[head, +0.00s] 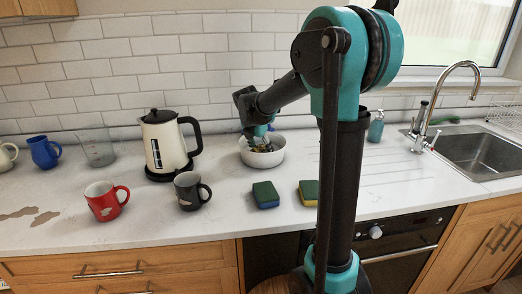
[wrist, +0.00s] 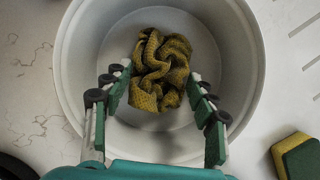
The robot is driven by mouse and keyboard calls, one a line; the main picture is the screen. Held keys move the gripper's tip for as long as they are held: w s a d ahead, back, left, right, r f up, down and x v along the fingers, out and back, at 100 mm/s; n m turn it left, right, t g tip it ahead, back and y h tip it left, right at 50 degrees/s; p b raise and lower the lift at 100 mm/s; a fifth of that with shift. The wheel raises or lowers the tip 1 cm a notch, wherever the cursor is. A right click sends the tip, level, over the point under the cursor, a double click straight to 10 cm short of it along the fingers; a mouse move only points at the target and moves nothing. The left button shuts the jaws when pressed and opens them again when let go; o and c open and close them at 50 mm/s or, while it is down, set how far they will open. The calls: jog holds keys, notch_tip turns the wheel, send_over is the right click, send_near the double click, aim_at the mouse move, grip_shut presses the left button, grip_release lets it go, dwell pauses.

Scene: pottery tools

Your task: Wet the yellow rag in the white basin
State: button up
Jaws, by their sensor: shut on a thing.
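The white basin (head: 276,160) stands on the counter near the back wall, and the wrist view looks straight down into it (wrist: 73,75). The yellow rag (wrist: 162,70) is a crumpled, dimpled bundle inside the basin's rim. My gripper (wrist: 160,82) reaches down into the basin with a finger on each side of the rag and is shut on it. In the head view my gripper (head: 260,143) is over the basin and mostly hides the rag. I cannot tell whether the rag touches the basin floor or is wet.
A cream kettle (head: 166,145) stands left of the basin. A dark mug (head: 187,192) and a red mug (head: 104,203) are in front of it. Two sponges, the left one (head: 265,194) nearest, lie in front of the basin. The sink (head: 480,152) is at the right.

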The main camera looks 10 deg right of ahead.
notch_tip(320, 180, up, 10)
jog(key=shift+r, duration=0.25)
dwell(1.4)
dwell(0.9)
